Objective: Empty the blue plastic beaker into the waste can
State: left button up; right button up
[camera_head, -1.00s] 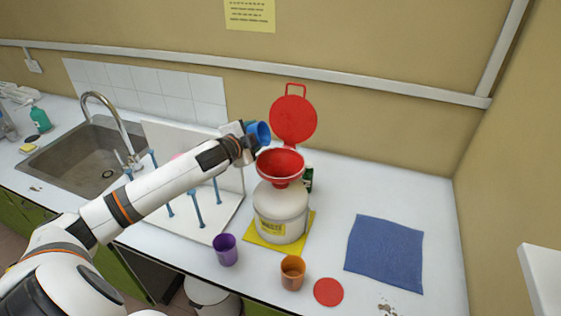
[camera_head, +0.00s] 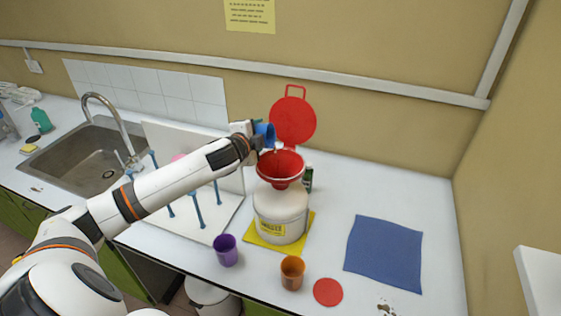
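The blue plastic beaker (camera_head: 265,134) is held by my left gripper (camera_head: 251,136), just above the left rim of the red funnel. The beaker is tilted with its mouth toward the funnel, and a small pale spot shows at its lip. The white waste can (camera_head: 280,214) stands on a yellow mat with the red funnel (camera_head: 281,165) on top. The funnel's red lid (camera_head: 293,120) stands open behind it. The gripper's fingers are mostly hidden by the wrist and beaker. My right gripper is not in view.
A purple beaker (camera_head: 226,250) and an orange beaker (camera_head: 292,272) stand near the counter's front edge. A red disc (camera_head: 327,292) and a blue cloth (camera_head: 384,252) lie to the right. A drying rack with pegs (camera_head: 196,208) stands left of the can, beside the sink (camera_head: 75,160).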

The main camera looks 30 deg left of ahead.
pick_arm(q)
jog(key=shift+d+r, duration=0.2)
jog(key=shift+d, duration=0.05)
jog(key=shift+w+f+m+y+p, duration=0.1)
jog(key=shift+f+m+y+p, duration=0.4)
jog(key=shift+m, duration=0.3)
dwell(0.6)
jog(key=shift+d+r+m, duration=0.2)
jog(key=shift+r+m, duration=0.1)
jog(key=shift+m, duration=0.1)
